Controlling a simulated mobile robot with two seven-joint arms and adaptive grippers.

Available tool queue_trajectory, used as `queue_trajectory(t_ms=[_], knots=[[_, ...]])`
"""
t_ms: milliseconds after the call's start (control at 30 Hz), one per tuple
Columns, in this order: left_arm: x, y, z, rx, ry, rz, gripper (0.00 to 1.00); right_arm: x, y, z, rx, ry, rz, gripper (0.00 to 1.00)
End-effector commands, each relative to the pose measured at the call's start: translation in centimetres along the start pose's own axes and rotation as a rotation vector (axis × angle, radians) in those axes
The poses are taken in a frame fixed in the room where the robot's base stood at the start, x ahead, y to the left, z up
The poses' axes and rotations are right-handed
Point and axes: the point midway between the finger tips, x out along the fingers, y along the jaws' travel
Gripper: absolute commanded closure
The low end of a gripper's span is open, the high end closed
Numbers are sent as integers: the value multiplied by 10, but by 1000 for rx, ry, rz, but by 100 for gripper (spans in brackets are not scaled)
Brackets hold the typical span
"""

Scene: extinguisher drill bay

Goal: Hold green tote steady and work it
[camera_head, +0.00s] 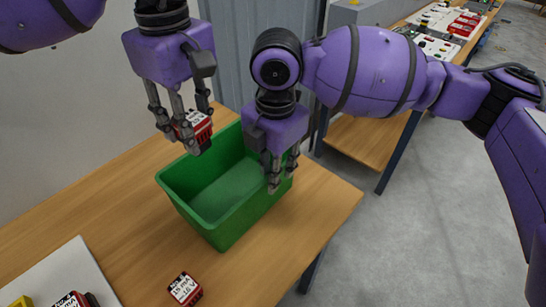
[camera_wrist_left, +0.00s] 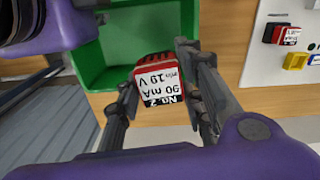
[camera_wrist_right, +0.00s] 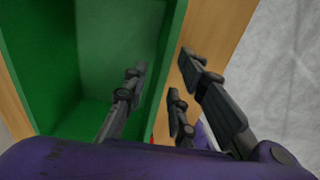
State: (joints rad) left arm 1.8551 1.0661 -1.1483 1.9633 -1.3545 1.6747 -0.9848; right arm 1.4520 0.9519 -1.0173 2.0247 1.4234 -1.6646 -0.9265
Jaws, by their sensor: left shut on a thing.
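The green tote (camera_head: 222,235) stands upright on the wooden table, open at the top; the part of its floor that I see is bare. My left gripper (camera_head: 188,125) is shut on a red block (camera_head: 200,134) with a white label, held above the tote's far left side. The block shows in the left wrist view (camera_wrist_left: 155,90), label reading No 2, 90 mA, 19 V. My right gripper (camera_wrist_right: 163,65) is open at the tote's right wall (camera_wrist_right: 171,62), with one finger inside and the others outside. It does not appear clamped on the wall.
Another labelled red block (camera_head: 185,289) lies on the table (camera_head: 130,262) in front of the tote. A pale board (camera_head: 68,272) at the lower left carries a red block and a yellow piece (camera_head: 20,301). The table's right edge is near the tote. A second table with parts stands behind.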

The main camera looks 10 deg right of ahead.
Motion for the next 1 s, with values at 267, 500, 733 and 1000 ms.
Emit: queue_trajectory(t_ms=[267,500,733,1000], knots=[[0,0,0,0,0,1,94,55,0,0,2,3,-2,75],[0,0,0,0,0,1,94,82,0,0,2,2,1,75],[0,0,0,0,0,1,94,88,0,0,2,2,2,75],[0,0,0,0,0,1,94,88,0,0,2,2,2,89]])
